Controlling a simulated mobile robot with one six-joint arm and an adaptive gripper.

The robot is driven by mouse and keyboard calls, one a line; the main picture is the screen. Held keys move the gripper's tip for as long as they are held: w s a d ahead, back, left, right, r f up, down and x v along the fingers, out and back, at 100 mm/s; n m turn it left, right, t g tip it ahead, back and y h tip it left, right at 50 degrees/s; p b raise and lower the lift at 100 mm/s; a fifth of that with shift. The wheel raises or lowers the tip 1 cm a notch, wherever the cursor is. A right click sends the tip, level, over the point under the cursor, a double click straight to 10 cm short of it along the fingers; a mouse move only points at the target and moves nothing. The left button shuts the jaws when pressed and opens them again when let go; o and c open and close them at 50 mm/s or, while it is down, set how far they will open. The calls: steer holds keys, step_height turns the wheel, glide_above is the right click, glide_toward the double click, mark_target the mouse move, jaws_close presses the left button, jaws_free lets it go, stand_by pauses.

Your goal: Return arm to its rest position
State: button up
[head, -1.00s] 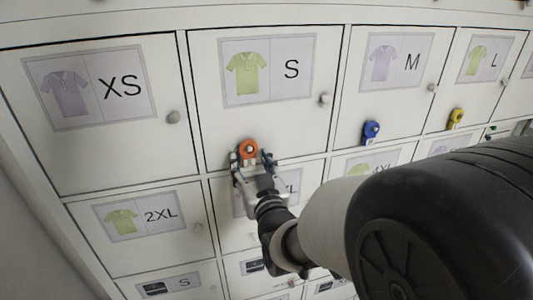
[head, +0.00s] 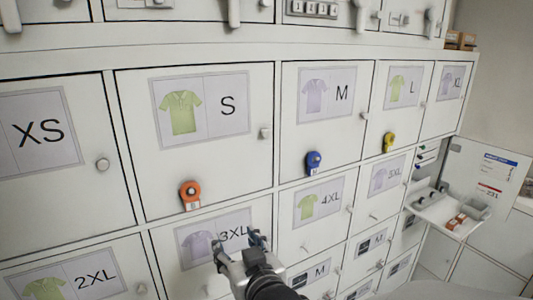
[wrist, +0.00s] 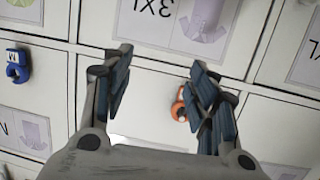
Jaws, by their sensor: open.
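My gripper (head: 240,250) is in front of the 3XL door (head: 205,232) in the head view, low in the middle. Its two fingers are apart with nothing between them. In the wrist view the open fingers (wrist: 155,85) point toward the locker fronts. An orange round tag or lock (head: 190,195) is on the lower part of the S door (head: 250,165), up and left of my gripper and clear of it. It also shows in the wrist view (wrist: 179,106), partly hidden behind one finger.
A blue lock (head: 313,162) is on the M door and a yellow one (head: 388,142) on the L door. The locker wall fills most of the head view. A small shelf (head: 450,212) with items juts out at the right.

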steer(key=s+d+f+m+g+h+b, duration=0.1)
steer(key=s+d+f+g+h+b, duration=0.2)
steer(key=d+f, duration=0.45)
steer(key=s+d+f+m+g+h+b, duration=0.1)
steer(key=s+d+f+m+g+b, duration=0.1)
steer(key=s+d+f+b, duration=0.4)
steer(key=s+d+f+m+g+h+b, duration=0.2)
steer(key=s+d+f+g+b, duration=0.2)
steer(key=s+d, duration=0.5)
steer(key=s+f+b, duration=0.2)
steer(key=s, duration=0.3)
steer(key=shift+s+f+h, duration=0.25)
steer(key=shift+f+h, duration=0.05)
steer(key=shift+f, duration=0.1)
